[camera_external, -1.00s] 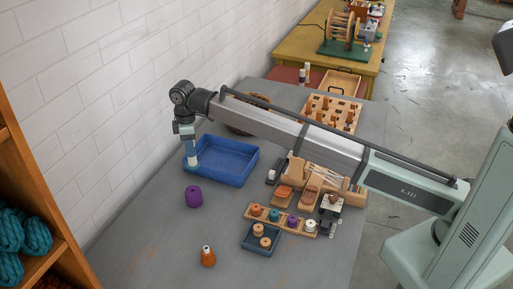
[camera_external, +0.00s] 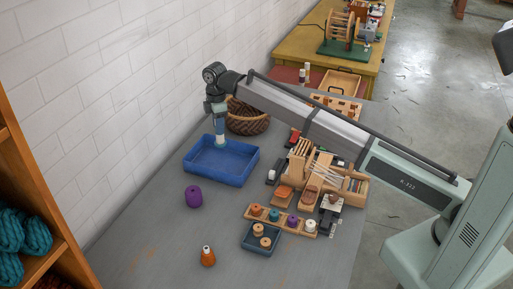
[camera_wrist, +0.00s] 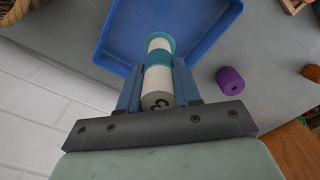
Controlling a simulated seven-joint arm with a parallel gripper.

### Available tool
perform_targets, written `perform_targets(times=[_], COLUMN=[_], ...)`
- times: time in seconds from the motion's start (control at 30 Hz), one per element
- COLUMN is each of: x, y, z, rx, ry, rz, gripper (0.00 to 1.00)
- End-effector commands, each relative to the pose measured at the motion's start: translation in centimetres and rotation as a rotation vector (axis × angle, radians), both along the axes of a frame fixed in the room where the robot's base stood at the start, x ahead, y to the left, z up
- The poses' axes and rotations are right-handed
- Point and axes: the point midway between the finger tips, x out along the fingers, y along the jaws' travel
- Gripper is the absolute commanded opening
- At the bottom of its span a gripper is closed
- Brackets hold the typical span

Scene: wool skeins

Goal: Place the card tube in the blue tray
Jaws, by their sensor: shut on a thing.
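My gripper (camera_external: 218,113) is shut on the card tube (camera_external: 220,132), a pale cylinder with teal bands, held upright below it. In the wrist view the tube (camera_wrist: 157,82) sits between the two blue-grey fingers, its near end white with a dark mark. The blue tray (camera_external: 216,180) lies on the grey table and its floor is bare where I can see it. The tube is over the tray's back side in the outside view; its exact height above the tray is hard to tell. The tray also fills the top of the wrist view (camera_wrist: 200,38).
A wicker basket (camera_external: 247,118) stands just behind the tray. Spool holders and wooden racks (camera_external: 340,186) crowd the right. The table's front left is clear.

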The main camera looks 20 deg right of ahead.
Motion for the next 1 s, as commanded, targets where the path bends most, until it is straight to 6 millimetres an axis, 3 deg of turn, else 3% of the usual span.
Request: perform_targets(times=[0.17, 0.43, 0.87, 1.0], x=[-0.1, -0.1, 0.0, 0.0], y=[0.0, 0.0, 0.0, 0.0], z=[-1.4, -5.6, -9.6, -10.0], rx=[-0.001, -0.001, -0.001, 0.0], ry=[0.001, 0.001, 0.001, -0.001], rz=[0.018, 0.017, 0.016, 0.016], gripper=[0.04, 0.04, 0.04, 0.04])
